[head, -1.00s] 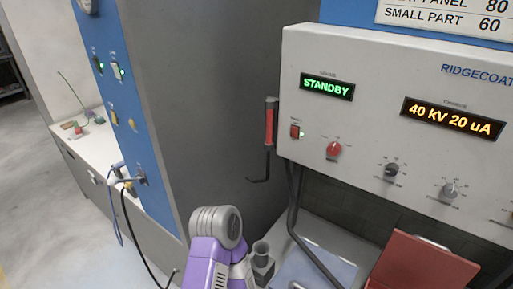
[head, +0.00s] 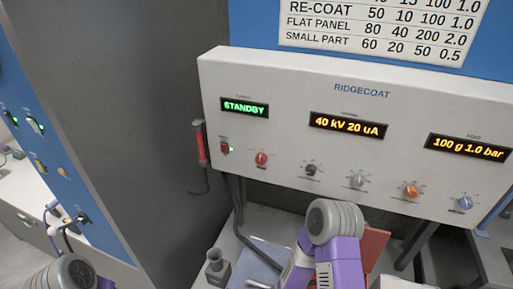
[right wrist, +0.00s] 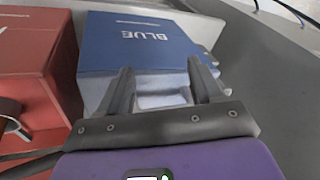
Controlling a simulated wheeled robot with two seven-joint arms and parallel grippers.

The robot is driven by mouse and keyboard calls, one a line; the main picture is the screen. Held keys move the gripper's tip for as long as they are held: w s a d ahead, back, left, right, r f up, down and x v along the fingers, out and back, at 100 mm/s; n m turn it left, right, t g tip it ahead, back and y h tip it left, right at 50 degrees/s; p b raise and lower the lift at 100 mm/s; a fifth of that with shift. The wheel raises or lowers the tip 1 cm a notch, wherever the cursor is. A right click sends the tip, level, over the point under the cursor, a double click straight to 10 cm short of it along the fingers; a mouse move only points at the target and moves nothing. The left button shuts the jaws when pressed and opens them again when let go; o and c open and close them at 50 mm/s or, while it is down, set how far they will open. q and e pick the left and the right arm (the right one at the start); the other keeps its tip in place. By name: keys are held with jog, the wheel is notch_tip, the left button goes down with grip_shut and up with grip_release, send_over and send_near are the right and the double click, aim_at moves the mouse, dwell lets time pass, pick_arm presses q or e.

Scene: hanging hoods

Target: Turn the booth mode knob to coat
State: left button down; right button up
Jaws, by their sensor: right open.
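The white control panel (head: 290,88) fills the upper right of the head view. A green STANDBY display (head: 245,107) is at its left. Below are a red knob (head: 261,159), a black knob (head: 310,169), a grey knob (head: 357,180), an orange knob (head: 411,190) and a blue knob (head: 464,203). Knob labels are too small to read, so I cannot tell which is the booth mode knob. My right gripper (right wrist: 158,80) is open and empty, pointed at a blue box marked BLUE (right wrist: 140,48), below the panel and away from its knobs. My left gripper is out of view.
A blue side panel (head: 60,170) with switches stands at the left. A red box (right wrist: 40,75) lies beside the blue one. A grey cup-like fixture (head: 217,265) stands below the panel.

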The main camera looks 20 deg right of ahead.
jog(key=w+r+t, duration=0.1)
jog(key=w+r, duration=0.1)
jog(key=w+d+r+t+h+p, duration=0.1)
jog(key=w+r, duration=0.1)
jog(key=w, duration=0.1)
jog(key=w+r+t+p, duration=0.1)
jog(key=w+r, duration=0.2)
jog(key=shift+d+r+h, duration=0.1)
jog(key=shift+d+h, duration=0.05)
jog(key=shift+h, duration=0.15)
jog(key=w+d+r+t+h, duration=0.1)
jog(key=w+r+t+h, duration=0.25)
jog(key=w+r, duration=0.55)
jog(key=m+t+h, duration=0.2)
jog(key=t+h, duration=0.4)
send_near(260, 160)
jog(key=shift+g+h, duration=0.25)
jog(key=p+x, duration=0.1)
jog(key=x, duration=0.7)
jog(key=shift+w+a, duration=0.1)
jog(key=shift+a, duration=0.05)
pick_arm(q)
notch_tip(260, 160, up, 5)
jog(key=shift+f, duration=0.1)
pick_arm(e)
jog(key=shift+c, duration=0.3)
